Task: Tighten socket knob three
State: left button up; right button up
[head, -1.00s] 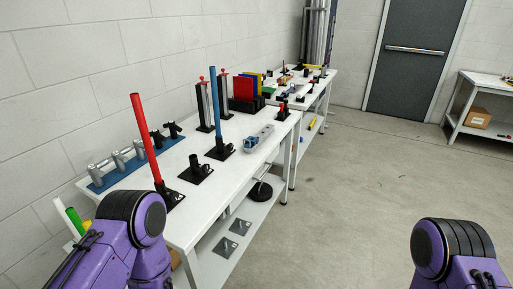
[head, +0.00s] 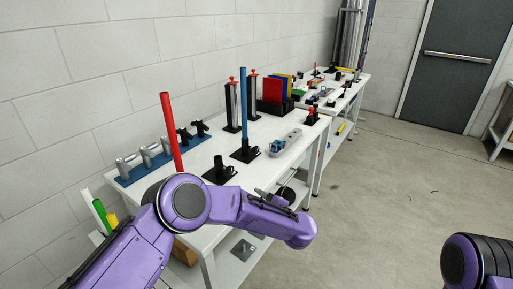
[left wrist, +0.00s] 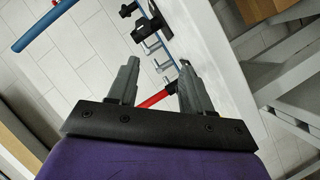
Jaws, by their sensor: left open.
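Black socket bases stand in a row on the white workbench (head: 228,137). One holds a tall red pole (head: 171,131), the middle one (head: 219,172) has no pole, and another (head: 246,151) holds a tall blue pole (head: 244,105). Small side fittings show on the bases, but I cannot tell which knob is number three. My left gripper (left wrist: 158,62) is open and empty in the left wrist view, above the bench side. The red pole (left wrist: 155,99) shows beyond and partly behind its fingers, apart from them as far as I see. My right gripper is not in view.
A blue rail (head: 125,181) with silver cylinders and black handles lies along the wall. A grey-blue device (head: 284,144) sits near the bench's front edge. Coloured panels (head: 277,88) stand behind. The floor to the right (head: 400,190) is clear.

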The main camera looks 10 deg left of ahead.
aim_at(255, 149)
jog(key=i, duration=0.9)
